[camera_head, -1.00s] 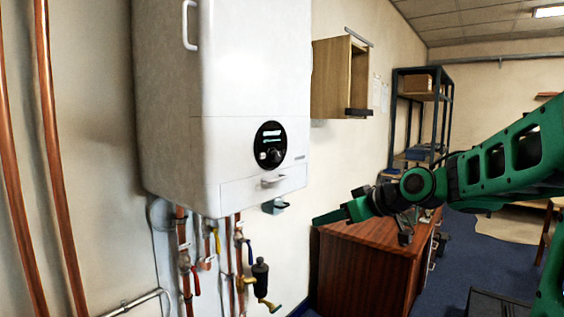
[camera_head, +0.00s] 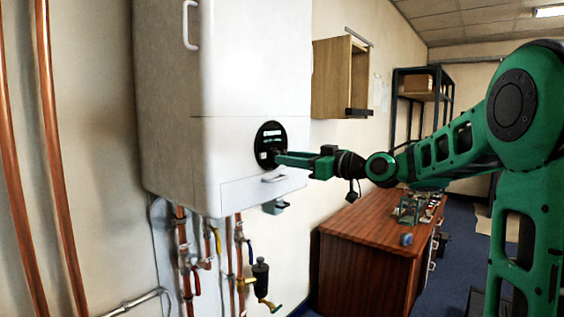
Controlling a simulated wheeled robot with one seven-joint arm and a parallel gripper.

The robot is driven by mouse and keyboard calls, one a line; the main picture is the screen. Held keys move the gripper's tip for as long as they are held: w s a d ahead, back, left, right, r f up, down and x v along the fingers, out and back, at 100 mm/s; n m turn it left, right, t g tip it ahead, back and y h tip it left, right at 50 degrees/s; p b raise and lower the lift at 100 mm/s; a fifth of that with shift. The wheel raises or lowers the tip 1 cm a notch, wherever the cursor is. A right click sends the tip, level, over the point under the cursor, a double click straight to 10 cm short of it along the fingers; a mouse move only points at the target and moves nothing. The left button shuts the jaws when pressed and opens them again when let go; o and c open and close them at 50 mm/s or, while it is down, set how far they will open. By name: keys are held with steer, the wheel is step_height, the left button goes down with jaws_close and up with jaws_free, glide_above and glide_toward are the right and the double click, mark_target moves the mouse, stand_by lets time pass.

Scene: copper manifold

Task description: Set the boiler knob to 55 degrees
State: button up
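The white boiler (camera_head: 255,60) hangs on the wall at left centre. Its round black control panel (camera_head: 270,131) has a small lit display (camera_head: 272,134). The boiler knob sits on the lower part of this panel and is now mostly hidden behind my gripper's tip. My green gripper (camera_head: 280,159) reaches in from the right, its fingers pointing left at the knob. The fingertips are at or very near the knob; I cannot tell whether they touch it. The fingers are seen side-on, so their opening does not show. The display's figures are too small to read.
A drawer-like handle (camera_head: 273,179) sticks out just below the panel. Copper pipes (camera_head: 182,255) and valves hang under the boiler. A wooden wall box (camera_head: 340,80) is right of it. A wooden cabinet (camera_head: 365,250) with small items on top stands below my arm.

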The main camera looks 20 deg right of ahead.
steer(key=shift+x, duration=1.4)
steer(key=c, duration=0.8)
steer(key=shift+o, duration=0.2)
steer(key=shift+m, duration=1.8)
steer(key=o, duration=0.8)
steer(key=shift+c, duration=0.2)
steer(key=v, duration=1)
steer(key=shift+s+d, duration=0.3)
